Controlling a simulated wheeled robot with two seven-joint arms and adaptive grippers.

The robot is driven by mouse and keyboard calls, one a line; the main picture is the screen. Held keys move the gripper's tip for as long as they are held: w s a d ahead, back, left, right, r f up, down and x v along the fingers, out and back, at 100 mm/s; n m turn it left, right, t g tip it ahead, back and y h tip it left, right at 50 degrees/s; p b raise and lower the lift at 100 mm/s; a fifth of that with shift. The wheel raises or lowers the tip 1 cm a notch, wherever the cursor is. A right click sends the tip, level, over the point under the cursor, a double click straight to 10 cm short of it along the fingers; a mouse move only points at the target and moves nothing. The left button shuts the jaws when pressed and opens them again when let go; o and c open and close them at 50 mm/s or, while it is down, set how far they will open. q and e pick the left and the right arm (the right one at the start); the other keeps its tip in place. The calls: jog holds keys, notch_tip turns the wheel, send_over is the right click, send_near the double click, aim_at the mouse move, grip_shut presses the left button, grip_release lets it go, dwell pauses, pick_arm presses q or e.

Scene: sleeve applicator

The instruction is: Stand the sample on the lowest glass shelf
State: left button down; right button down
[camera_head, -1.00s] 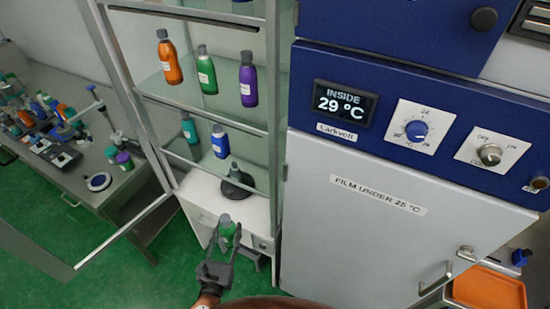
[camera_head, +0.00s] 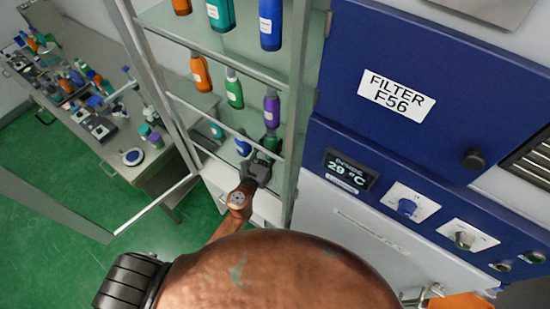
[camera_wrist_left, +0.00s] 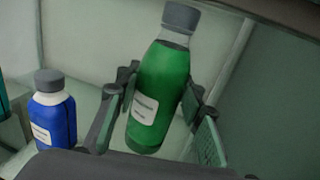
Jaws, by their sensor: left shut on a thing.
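The sample is a green bottle with a grey cap and white label (camera_wrist_left: 160,95). My left gripper (camera_head: 262,164) is shut on it, with one finger on each side. The bottle looks slightly tilted in the left wrist view. In the head view the gripper is at the right part of the lowest glass shelf (camera_head: 208,152), with the bottle (camera_head: 271,144) partly hidden by the gripper. I cannot tell whether its base touches the glass. My right gripper is not in view.
A blue bottle (camera_wrist_left: 53,112) stands left of the held one, with a teal bottle (camera_head: 216,131) beyond. The middle shelf above holds orange (camera_head: 200,72), green (camera_head: 234,88) and purple (camera_head: 271,108) bottles. A cabinet post (camera_head: 297,140) is close on the right. The glass door (camera_head: 60,205) stands open.

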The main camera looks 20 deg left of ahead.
aim_at(270, 158)
pick_arm(q)
jog(key=shift+w+d+f, duration=0.1)
jog(key=shift+w+f, duration=0.05)
jog(key=shift+f, duration=0.1)
jog(key=f+b, duration=0.5)
jog(key=shift+d+f, duration=0.2)
jog(key=shift+f, duration=0.05)
notch_tip(270, 158, down, 3)
jog(key=shift+b, duration=1.25)
jog(key=shift+f, duration=0.4)
jog(key=shift+b, duration=0.35)
jog(key=c, duration=1.7)
grip_release()
jog(key=shift+f, duration=0.2)
jog(key=shift+c, duration=0.2)
jog(key=o, duration=0.4)
jog(key=shift+o, duration=0.2)
